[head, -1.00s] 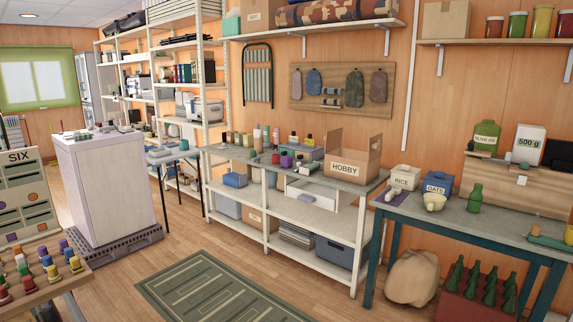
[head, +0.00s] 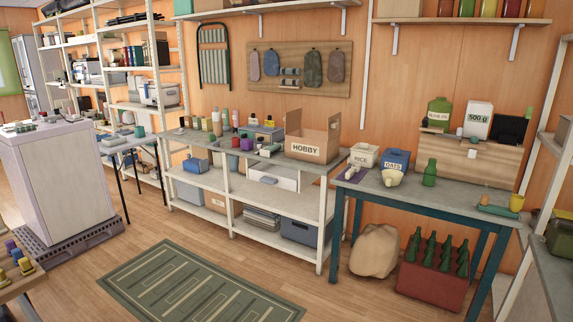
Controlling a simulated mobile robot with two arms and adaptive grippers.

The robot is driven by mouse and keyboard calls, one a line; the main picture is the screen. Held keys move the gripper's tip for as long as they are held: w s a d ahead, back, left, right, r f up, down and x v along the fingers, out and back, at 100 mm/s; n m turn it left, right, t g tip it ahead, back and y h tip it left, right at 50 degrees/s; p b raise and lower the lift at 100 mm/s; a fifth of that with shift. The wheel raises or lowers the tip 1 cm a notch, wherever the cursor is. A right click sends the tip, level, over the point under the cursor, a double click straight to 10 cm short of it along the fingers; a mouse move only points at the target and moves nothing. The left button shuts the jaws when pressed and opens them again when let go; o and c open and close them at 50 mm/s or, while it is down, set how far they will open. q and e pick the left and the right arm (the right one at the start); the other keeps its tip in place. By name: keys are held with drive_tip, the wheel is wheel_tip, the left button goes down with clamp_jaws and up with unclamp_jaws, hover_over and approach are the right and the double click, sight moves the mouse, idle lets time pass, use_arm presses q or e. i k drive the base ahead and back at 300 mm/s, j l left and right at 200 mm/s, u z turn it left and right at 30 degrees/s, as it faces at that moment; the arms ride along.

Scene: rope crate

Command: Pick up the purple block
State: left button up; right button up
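A small purple, block-like item (head: 247,144) stands on the grey-topped workbench (head: 206,141), left of the open HOBBY box (head: 305,151). It is too small to make out its exact shape. Purple pieces (head: 10,245) also show on the wooden stand at the lower left edge, cut off by the frame. Neither of my grippers is in view.
A sack (head: 375,250) and a red bottle crate (head: 432,284) stand below. A green rug (head: 200,284) lies on open floor before the workbench.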

sight(246, 144)
drive_tip(key=i+j, duration=0.15)
drive_tip(key=i, duration=3.75)
drive_tip(key=l+z, duration=0.05)
drive_tip(key=l, duration=0.1)
